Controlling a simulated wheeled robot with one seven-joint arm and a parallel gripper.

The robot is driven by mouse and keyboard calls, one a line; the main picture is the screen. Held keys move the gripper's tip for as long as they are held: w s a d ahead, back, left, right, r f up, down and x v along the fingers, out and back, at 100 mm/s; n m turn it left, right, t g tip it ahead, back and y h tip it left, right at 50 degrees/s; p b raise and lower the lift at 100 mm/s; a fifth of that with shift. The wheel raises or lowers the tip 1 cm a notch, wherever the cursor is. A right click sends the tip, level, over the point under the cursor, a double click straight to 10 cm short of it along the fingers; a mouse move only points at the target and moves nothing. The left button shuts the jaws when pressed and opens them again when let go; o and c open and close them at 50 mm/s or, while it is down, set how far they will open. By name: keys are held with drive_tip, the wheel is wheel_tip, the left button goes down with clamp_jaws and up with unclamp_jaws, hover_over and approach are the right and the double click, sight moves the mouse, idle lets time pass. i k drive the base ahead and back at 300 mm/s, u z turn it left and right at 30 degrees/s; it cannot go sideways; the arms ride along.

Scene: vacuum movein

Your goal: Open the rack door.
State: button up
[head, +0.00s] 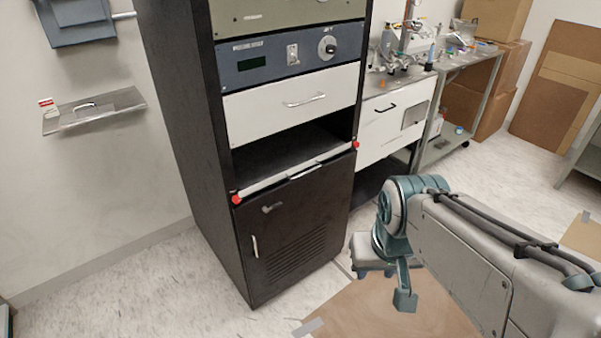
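The rack (180,110) is a tall black cabinet left of the middle. Its black door (300,220) fills the lower part and looks shut. The door has a short upright metal handle (254,246) near its left edge, a small dark latch (272,208) at the upper left and vent slots at the lower right. My gripper (385,283) is right of the door, apart from it, pointing down over the floor. One finger shows clearly; the other is hard to make out, so its opening cannot be told. I see nothing held in it.
Above the door, a pale bar (300,172) with red end knobs crosses the rack below an open bay. A white drawer (290,102) sits higher. A brown floor sheet (390,312) lies below my gripper. A workbench (395,115) stands behind right. Floor before the door is clear.

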sight(279, 246)
drive_tip(key=z, duration=0.05)
drive_tip(key=k, duration=0.5)
drive_tip(key=u, duration=0.7)
drive_tip(key=i, duration=1.1)
drive_tip(key=z, duration=0.1)
